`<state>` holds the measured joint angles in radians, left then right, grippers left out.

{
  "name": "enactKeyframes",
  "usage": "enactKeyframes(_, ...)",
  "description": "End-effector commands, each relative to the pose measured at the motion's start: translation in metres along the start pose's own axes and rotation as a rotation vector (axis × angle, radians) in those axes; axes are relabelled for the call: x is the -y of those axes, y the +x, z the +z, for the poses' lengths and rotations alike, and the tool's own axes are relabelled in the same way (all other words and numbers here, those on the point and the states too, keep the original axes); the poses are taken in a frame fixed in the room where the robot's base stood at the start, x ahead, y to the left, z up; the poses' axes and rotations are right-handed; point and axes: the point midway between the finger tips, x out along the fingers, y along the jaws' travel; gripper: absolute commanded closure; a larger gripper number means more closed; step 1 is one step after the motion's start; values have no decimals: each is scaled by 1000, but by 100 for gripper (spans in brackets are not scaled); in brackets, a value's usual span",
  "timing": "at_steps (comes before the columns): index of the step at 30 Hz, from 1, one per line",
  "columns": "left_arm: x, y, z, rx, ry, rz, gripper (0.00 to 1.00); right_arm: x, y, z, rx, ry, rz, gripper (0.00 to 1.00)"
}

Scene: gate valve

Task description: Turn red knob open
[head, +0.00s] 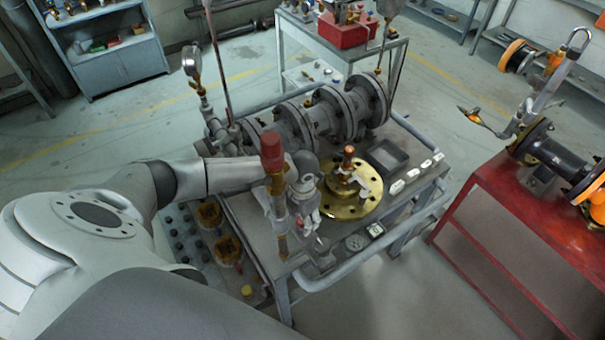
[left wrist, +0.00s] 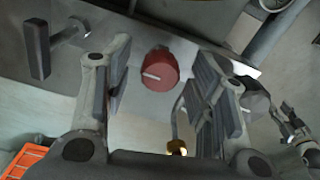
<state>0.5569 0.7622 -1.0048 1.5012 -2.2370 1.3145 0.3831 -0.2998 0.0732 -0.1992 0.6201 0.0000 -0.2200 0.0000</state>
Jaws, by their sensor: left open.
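The red knob (head: 271,151) sits on top of an upright, copper-coloured stem at the front of the grey workbench. In the left wrist view the red knob (left wrist: 160,72) is round, with a white line on its face. My left gripper (head: 304,205) reaches in from the left, and its arm passes behind the knob in the head view. In the left wrist view the two fingers of my left gripper (left wrist: 161,85) are spread, with the knob between them in the picture. A gap shows on both sides of the knob. My right gripper is not in view.
A large flanged grey pipe (head: 296,124) lies along the back of the workbench (head: 240,206). A brass flange (head: 352,206) stands right of the gripper. A pressure gauge (head: 191,59) rises at the back left. A red table (head: 510,223) stands at the right, with floor between.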

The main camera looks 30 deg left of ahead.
Motion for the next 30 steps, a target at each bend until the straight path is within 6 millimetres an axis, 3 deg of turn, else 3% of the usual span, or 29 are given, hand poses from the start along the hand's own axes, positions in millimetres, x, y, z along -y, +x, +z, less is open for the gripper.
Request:
enactKeyframes(2, 0, 0, 0, 0, 0, 0, 50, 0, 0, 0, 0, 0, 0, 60)
enactKeyframes(13, 0, 0, 0, 0, 0, 0, 95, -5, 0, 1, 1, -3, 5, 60)
enactKeyframes(23, 0, 0, 0, 0, -54, 0, 95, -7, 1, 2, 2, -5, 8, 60)
enactKeyframes(30, 0, 0, 0, 0, -210, 0, 95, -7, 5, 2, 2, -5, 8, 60)
